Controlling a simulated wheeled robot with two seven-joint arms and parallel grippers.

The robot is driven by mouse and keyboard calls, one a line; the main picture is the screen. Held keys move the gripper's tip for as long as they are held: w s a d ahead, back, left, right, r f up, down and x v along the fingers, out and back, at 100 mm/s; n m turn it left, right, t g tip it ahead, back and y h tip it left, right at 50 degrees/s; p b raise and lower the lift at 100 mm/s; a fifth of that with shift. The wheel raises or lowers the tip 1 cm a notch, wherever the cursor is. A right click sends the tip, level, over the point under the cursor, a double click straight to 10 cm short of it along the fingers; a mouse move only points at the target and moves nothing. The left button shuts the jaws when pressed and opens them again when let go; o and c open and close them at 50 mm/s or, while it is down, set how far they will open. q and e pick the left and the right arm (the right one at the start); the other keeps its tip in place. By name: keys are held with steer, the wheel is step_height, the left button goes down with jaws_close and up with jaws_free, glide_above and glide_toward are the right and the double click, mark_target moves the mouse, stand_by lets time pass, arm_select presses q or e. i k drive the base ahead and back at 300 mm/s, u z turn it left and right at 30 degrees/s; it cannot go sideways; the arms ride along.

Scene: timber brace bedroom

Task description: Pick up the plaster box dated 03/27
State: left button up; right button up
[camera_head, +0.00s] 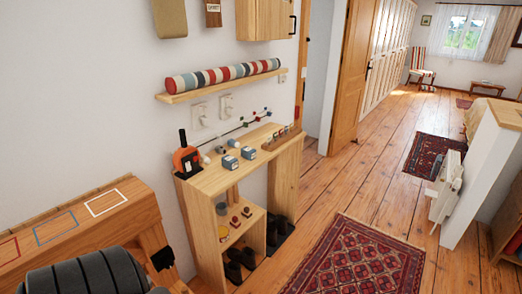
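Several small blue-grey and white boxes sit on top of the narrow wooden console against the wall. One box (230,163) is near the console's front edge, another box (248,153) is to its right, and a third box (233,142) lies behind them. A further small blue-grey item (221,208) is on a shelf inside the console. Any dates are too small to read, so I cannot tell which box is dated 03/27. Neither of my grippers shows in the head view.
The wooden console (208,183) also bears an orange-and-black object (186,157) at its left end and a wooden rack (281,137) at its right. A striped roll (222,75) lies on the wall shelf above. Shoes (240,262) stand below. A red patterned rug (355,258) covers open floor to the right.

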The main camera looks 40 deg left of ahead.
mark_target(231, 162)
steer(key=i, duration=3.25)
steer(key=u, duration=1.85)
